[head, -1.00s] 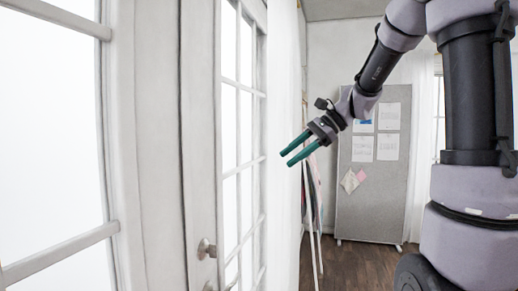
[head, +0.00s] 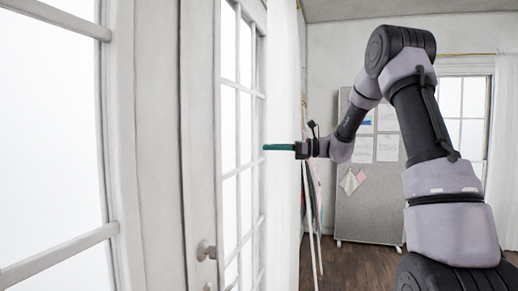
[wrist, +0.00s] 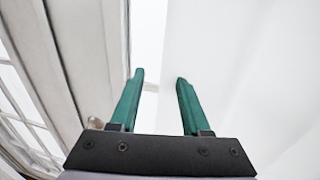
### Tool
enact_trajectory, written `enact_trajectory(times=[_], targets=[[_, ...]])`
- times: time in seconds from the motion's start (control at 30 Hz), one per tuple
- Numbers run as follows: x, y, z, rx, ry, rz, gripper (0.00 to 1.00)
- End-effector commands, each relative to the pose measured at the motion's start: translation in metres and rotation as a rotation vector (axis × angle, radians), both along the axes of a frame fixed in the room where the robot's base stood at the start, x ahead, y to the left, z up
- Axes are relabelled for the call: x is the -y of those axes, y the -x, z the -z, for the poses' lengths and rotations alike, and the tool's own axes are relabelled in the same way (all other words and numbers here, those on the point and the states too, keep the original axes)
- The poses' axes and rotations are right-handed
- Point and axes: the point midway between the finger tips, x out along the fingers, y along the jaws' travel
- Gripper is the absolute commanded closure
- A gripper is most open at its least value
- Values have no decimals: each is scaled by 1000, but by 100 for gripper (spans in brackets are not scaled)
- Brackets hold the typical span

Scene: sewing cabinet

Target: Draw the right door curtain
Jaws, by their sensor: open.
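The right door curtain (head: 284,75) is a white sheer cloth hanging at the right side of the glazed white door (head: 199,120), seen nearly edge-on in the head view. In the wrist view the curtain (wrist: 255,60) fills the right side as a plain white surface. My gripper (head: 265,147) is level, pointing left across the curtain toward the door glass. In the wrist view its green fingers (wrist: 158,78) are apart, with nothing clearly held. The left finger is near the door frame and glass, the right finger over the white cloth. I cannot tell whether either finger touches the cloth.
A door knob (head: 206,250) sticks out below and left of my gripper. A grey pinboard (head: 365,205) with papers stands at the back, with leaning poles (head: 311,215) before it. A window (head: 464,110) is at the right. Some dark wood floor (head: 355,265) is clear.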

Motion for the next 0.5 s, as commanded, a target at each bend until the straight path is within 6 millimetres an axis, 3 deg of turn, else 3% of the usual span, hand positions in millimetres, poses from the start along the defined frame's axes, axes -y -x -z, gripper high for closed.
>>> enact_trajectory(times=[0.2,0.5], targets=[[-33,-6,0,2,1,-2,53],[-44,-9,0,1,1,0,53]])
